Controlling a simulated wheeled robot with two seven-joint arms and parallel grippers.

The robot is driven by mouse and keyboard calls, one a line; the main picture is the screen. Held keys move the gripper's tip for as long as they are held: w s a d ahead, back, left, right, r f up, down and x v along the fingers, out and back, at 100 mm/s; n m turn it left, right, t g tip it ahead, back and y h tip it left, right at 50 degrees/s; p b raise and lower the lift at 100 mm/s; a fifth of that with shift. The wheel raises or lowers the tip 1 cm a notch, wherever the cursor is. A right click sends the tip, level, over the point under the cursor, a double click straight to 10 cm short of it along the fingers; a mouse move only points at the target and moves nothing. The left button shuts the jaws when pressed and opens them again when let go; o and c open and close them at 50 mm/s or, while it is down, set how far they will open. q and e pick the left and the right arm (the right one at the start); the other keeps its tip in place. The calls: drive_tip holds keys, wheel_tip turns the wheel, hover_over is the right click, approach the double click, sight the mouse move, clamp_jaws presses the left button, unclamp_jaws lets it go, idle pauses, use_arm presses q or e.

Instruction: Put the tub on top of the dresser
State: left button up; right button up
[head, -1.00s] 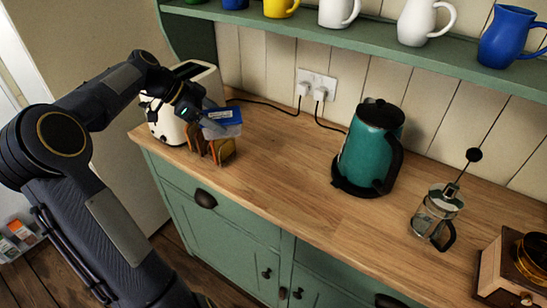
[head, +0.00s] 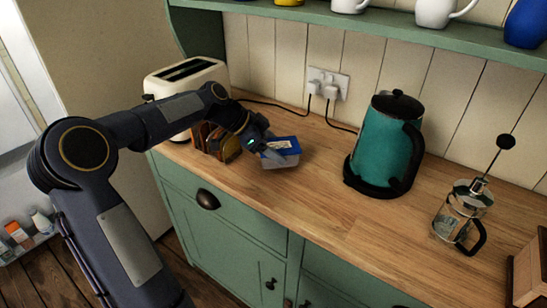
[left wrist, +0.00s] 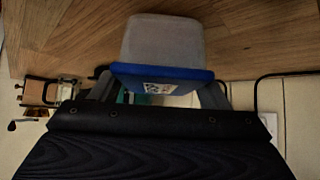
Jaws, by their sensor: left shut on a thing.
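The tub (head: 281,153) is a small pale, see-through box with a blue lid. My left gripper (head: 268,153) is shut on it near the lid, from the left. The tub is over the wooden top of the green dresser (head: 310,195), between the toast rack and the kettle. It is at or just above the wood; I cannot tell whether it touches. In the left wrist view the tub (left wrist: 163,40) sits between the two fingers, with the wood close to its base. My right gripper is not in view.
A toast rack (head: 214,143) and a cream toaster (head: 186,75) stand at the left. A teal kettle (head: 385,150) and a glass cafetière (head: 462,213) stand to the right. A shelf with mugs (head: 380,25) overhangs the back. Bare wood lies around the tub.

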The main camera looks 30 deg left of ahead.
use_arm(q)
drive_tip(key=shift+f, duration=0.7)
drive_tip(key=shift+f, duration=0.15)
drive_tip(key=o, duration=1.2)
drive_tip(key=shift+c, duration=0.2)
